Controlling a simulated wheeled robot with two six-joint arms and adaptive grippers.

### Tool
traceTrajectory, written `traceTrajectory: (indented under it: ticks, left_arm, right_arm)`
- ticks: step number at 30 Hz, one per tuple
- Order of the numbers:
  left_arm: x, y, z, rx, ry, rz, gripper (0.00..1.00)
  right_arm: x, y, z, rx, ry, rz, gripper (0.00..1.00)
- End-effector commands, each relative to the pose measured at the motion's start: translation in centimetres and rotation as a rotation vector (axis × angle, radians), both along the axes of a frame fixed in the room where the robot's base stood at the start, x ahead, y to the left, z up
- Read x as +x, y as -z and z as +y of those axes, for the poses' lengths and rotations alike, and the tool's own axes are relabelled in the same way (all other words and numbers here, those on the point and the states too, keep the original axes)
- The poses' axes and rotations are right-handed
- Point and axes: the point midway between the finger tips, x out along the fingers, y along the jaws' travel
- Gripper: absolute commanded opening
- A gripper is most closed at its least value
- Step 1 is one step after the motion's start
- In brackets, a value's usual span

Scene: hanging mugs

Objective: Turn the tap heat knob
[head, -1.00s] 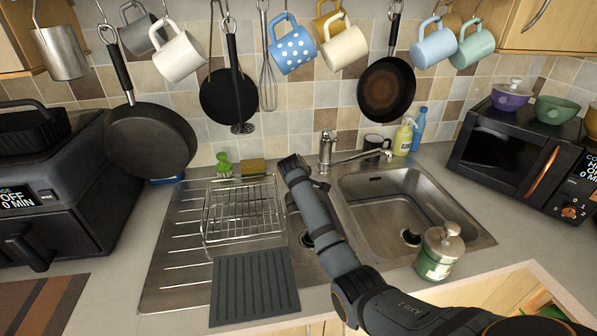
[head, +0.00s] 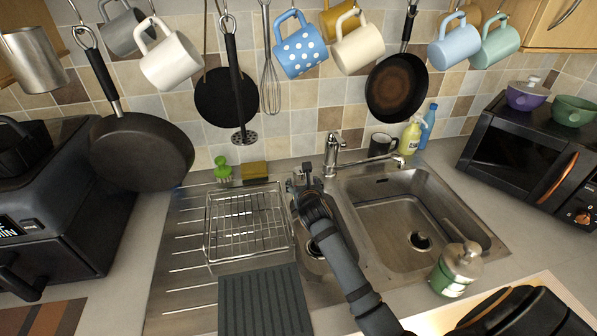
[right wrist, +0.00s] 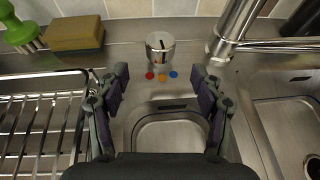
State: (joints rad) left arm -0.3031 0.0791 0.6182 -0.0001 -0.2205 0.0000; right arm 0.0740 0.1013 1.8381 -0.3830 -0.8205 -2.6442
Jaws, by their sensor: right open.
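The heat knob (right wrist: 160,48) is a short metal cylinder with a dark pointer mark, behind red, yellow and blue dots, in the right wrist view. My right gripper (right wrist: 159,80) is open, one finger to each side of the dots. The knob is ahead of the fingertips, between their lines and apart from them. In the head view the right gripper (head: 304,180) is over the small basin, just left of the tap (head: 336,155); I cannot make out the knob there. The tap also shows in the right wrist view (right wrist: 228,35), right of the knob. My left gripper is not in view.
A wire dish rack (head: 245,222) stands left of the gripper. A sponge (head: 255,170) and green brush (head: 223,170) are at the back wall. Mugs and pans hang above.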

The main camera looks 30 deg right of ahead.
Motion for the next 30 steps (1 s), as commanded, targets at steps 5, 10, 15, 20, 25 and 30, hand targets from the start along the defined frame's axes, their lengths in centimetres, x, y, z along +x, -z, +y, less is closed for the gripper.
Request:
traceTrajectory:
  ticks: [5,10,15,20,25,30]
  left_arm:
    - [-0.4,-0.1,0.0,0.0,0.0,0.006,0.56]
    - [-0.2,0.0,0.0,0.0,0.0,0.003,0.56]
    - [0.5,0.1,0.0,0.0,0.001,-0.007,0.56]
    - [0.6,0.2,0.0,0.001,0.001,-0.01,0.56]
    - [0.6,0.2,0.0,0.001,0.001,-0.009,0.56]
    - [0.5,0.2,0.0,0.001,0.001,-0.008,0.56]
  right_arm:
    - [2.7,1.1,-1.0,0.0,0.002,0.001,0.67]
    - [5.9,2.6,-2.2,0.002,0.003,0.001,0.67]
    - [8.0,3.5,-3.0,0.003,0.002,0.0,0.67]
    - [8.8,3.9,-3.3,0.004,0.002,0.0,0.67]
    - [8.8,3.9,-3.3,0.004,0.002,0.0,0.67]
    - [8.8,3.9,-3.3,0.004,0.002,0.001,0.53]
